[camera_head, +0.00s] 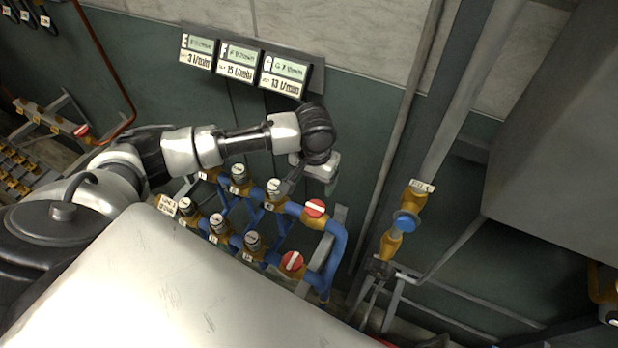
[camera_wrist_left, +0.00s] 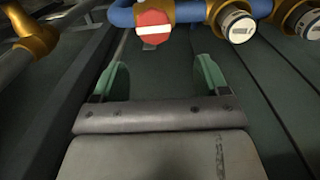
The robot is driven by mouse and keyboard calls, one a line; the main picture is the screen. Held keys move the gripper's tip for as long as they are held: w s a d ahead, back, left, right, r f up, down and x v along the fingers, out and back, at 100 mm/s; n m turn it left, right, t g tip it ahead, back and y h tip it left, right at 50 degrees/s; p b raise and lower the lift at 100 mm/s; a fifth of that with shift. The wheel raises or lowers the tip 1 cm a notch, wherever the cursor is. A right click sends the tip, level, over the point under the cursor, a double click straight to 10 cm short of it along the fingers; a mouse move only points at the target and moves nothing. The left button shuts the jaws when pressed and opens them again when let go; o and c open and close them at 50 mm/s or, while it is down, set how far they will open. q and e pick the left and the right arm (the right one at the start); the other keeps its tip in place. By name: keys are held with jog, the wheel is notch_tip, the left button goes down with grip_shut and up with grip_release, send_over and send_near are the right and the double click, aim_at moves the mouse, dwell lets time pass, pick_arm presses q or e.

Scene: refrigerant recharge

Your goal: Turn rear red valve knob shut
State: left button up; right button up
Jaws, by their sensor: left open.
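The rear red valve knob (camera_head: 316,208), with a white bar across it, is at the right end of the back row of valves on the blue pipe. A second red knob (camera_head: 292,261) is at the right end of the front row. My left gripper (camera_head: 331,186) hangs just above and behind the rear knob, partly hidden by my wrist. In the left wrist view my left gripper (camera_wrist_left: 161,76) has its two green fingers apart with nothing between them. A red knob (camera_wrist_left: 152,29), apparently the rear one, shows beyond the fingertips, not touching them. My right gripper is not seen.
Grey-capped valves (camera_head: 274,188) sit left of the rear knob along the blue pipes. Display panels (camera_head: 240,60) hang on the wall behind. A brass valve with a blue knob (camera_head: 406,221) stands to the right, near a large grey box (camera_head: 560,130).

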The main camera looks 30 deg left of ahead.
aim_at(315, 206)
pick_arm(q)
jog(key=shift+s+d+f, duration=0.6)
jog(key=shift+d, duration=0.15)
notch_tip(315, 206, down, 2)
jog(key=shift+f, duration=0.1)
jog(key=f, duration=0.1)
jog(key=f+b, duration=0.1)
jog(key=a+f, duration=0.1)
jog(key=shift+w+f, duration=0.3)
jog(key=shift+f, duration=0.05)
jog(key=shift+s+d+f+b, duration=0.1)
jog(key=shift+d+f+b, duration=0.15)
jog(key=shift+f+b, duration=0.85)
jog(key=shift+r, duration=0.45)
jog(key=shift+c, duration=0.6)
jog(key=c, duration=0.8)
jog(key=shift+r+m+p, duration=0.2)
jog(key=shift+m+p, duration=0.75)
jog(key=shift+m, duration=0.25)
jog(key=shift+f+m, duration=0.15)
jog(key=shift+m, duration=0.85)
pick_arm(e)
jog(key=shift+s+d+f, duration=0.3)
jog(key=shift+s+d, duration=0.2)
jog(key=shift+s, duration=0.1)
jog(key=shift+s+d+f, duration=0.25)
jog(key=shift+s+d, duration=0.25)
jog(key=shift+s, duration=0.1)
